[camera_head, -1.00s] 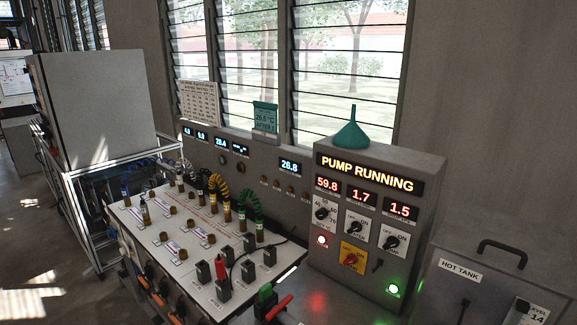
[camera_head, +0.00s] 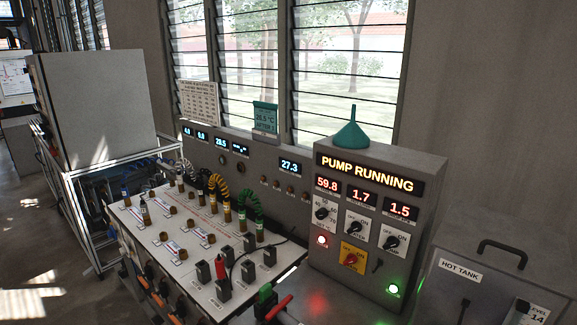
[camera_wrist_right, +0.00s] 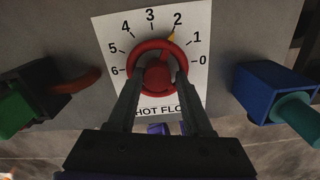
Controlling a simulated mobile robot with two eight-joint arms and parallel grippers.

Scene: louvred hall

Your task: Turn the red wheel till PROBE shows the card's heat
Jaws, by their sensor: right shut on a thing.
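The red wheel (camera_wrist_right: 152,45) is on a white dial plate (camera_wrist_right: 190,90) marked 0 to 6 and lettered HOT FLO, the rest hidden. Its yellow pointer (camera_wrist_right: 171,37) stands close to 2. My right gripper (camera_wrist_right: 157,78) is shut on the red wheel, one finger at each side of its hub. The teal card (camera_head: 265,117) stands on top of the back panel; its small print seems to read 26.5 °C. A blue-lit display (camera_head: 290,167) reads 27.3 and another (camera_head: 221,142) about 23.5. The PROBE label is too small to read. My left gripper is out of view.
A control box (camera_head: 368,215) shows PUMP RUNNING, with a teal funnel (camera_head: 351,130) on top. A hot tank (camera_head: 480,285) stands at right. A green handle (camera_wrist_right: 15,110) and a blue fitting (camera_wrist_right: 265,90) flank the wheel. Hoses and plugs crowd the white bench.

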